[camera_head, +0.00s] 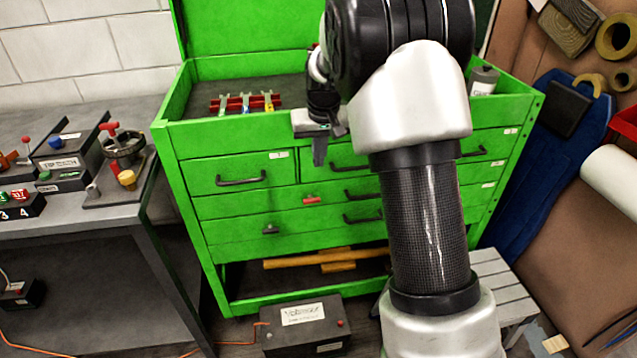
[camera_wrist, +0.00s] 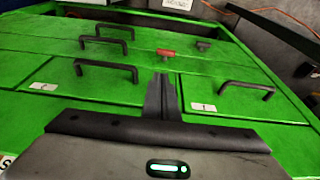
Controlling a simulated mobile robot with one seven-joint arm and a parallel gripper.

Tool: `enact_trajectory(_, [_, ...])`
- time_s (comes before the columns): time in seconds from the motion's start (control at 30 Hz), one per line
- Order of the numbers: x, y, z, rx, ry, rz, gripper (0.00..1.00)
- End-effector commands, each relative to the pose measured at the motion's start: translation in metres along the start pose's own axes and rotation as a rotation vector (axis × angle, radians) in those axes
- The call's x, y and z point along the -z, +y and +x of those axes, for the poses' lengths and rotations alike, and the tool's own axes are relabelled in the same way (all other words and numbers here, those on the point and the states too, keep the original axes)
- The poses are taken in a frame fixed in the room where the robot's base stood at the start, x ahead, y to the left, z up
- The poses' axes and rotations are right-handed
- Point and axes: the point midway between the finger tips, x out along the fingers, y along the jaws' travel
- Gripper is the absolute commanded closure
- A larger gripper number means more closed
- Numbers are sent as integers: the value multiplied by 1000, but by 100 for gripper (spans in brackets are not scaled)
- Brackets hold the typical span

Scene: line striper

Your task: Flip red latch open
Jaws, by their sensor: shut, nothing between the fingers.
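The red latch (camera_head: 312,199) is a small red piece on the front of the green tool cabinet (camera_head: 222,206), between the black drawer handles. In the wrist view the red latch (camera_wrist: 166,53) shows just beyond my fingertips. My gripper (camera_head: 319,160) points down in front of the cabinet's upper drawers, above the latch in the head view and apart from it. In the wrist view my gripper (camera_wrist: 162,77) has its fingers together and empty. Whether the latch is flipped open or closed is hard to tell at this size.
A dark knob (camera_head: 270,229) sits left of and below the latch. Black drawer handles (camera_head: 241,178) stick out from the cabinet front. A workbench (camera_head: 75,220) with devices stands at left. A black box (camera_head: 305,327) lies on the floor in front. A grey slatted stool (camera_head: 495,285) stands at right.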

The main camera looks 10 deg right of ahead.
Motion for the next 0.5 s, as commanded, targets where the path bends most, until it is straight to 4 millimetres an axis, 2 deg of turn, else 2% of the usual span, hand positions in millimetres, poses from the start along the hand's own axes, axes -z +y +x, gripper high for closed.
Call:
enact_trajectory(0.27, [-1,0,8,0,-1,0,100])
enact_trajectory(0.37, [-2,0,22,0,-2,0,100])
enact_trajectory(0.5, [-2,0,51,0,-3,0,100])
